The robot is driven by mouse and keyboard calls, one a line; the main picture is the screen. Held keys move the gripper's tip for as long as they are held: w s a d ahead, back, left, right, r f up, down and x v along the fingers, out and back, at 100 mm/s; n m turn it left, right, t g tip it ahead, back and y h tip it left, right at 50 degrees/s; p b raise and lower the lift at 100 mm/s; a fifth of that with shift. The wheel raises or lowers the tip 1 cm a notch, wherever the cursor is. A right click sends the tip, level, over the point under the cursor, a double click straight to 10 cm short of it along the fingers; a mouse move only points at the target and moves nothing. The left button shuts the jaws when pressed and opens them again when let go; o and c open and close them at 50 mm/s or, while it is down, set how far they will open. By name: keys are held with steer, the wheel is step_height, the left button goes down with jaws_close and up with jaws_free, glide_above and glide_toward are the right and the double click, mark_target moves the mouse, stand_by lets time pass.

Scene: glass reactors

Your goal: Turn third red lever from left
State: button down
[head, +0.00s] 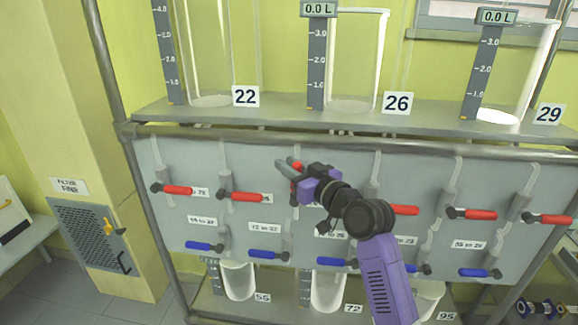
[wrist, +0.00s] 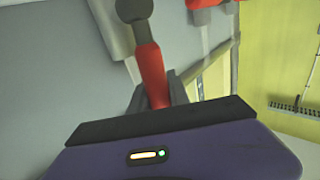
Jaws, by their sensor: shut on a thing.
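The third red lever from the left (head: 296,167) is on the grey panel in the head view, partly hidden by my gripper (head: 288,168). The part that shows looks steeper than the other red levers, which lie nearly level. In the wrist view the red lever (wrist: 151,72) runs from a dark round pivot at the top down between the fingers of my gripper (wrist: 156,97). My gripper is shut on this lever. The first red lever (head: 177,190) and second red lever (head: 245,197) are to its left.
More red levers, such as one (head: 404,210), lie to the right. Blue levers (head: 268,255) form a lower row. Glass cylinders (head: 355,60) stand on the shelf (head: 420,122) above, and glass vessels (head: 240,282) below. My arm covers part of the panel.

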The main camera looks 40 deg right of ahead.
steer(key=shift+s+d+f+b, duration=0.1)
steer(key=shift+f+b, duration=0.05)
steer(key=shift+b, duration=0.3)
steer(key=shift+s+d+f+m+t+b, duration=0.25)
steer(key=shift+m+t+b, duration=0.15)
steer(key=shift+b, duration=0.65)
steer(key=s+d+f+m+h+b, duration=0.3)
steer(key=m+h+b, duration=0.6)
steer(key=m, duration=0.3)
steer(key=s+d+f+m+g+h+b, duration=0.1)
steer(key=s+d+f+m+h+b, duration=0.2)
steer(key=m+h+b, duration=0.6)
steer(key=shift+s+m+b, duration=0.85)
steer(key=shift+m, duration=1.15)
steer(key=shift+f, duration=0.15)
steer(key=c, duration=1.5)
jaws_free()
steer(key=shift+a, duration=0.1)
